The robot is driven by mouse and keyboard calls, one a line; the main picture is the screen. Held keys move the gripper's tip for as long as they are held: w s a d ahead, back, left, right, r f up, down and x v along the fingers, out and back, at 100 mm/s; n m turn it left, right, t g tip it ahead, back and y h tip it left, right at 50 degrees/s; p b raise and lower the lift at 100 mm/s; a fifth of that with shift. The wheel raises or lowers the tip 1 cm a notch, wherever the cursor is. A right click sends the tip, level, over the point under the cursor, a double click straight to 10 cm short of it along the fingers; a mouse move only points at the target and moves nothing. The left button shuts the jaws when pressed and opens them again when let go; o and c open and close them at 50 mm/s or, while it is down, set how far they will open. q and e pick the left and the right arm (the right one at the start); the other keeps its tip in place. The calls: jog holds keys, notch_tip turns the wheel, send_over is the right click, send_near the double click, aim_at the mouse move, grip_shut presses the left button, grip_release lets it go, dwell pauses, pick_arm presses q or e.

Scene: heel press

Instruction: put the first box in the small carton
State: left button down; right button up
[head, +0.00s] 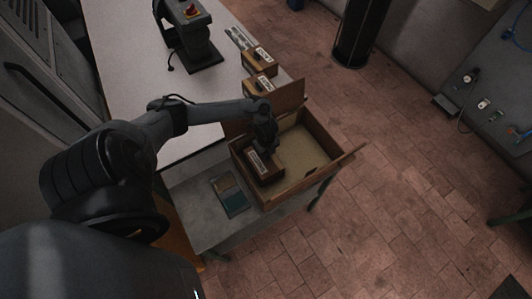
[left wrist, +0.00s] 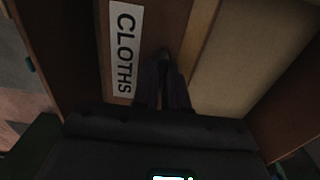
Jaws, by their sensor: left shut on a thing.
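The first box is a brown box (head: 268,177) with a white label that reads CLOTHS in the left wrist view (left wrist: 172,22). It is inside the small open carton (head: 331,148), at its left side. My left gripper (head: 266,150) is above it and shut on it; the fingers also show in the left wrist view (left wrist: 164,75). The carton's bare tan floor (left wrist: 262,55) shows to the right of the box. I cannot tell whether the box touches the floor. My right gripper is not in view.
The carton stands on a grey table with raised flaps around it. A flat blue-grey item (head: 230,195) lies left of it. Two more labelled boxes (head: 258,58) (head: 261,86) stand on the white table behind. A dark machine with a red button (head: 190,35) stands farther back.

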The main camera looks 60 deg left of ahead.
pick_arm(q)
jog(key=c, duration=1.2)
grip_release()
jog(key=shift+f, duration=0.1)
jog(key=shift+o, duration=0.2)
jog(key=shift+r, duration=0.4)
notch_tip(320, 180, up, 12)
jog(key=p, duration=0.1)
jog(key=shift+f, duration=0.2)
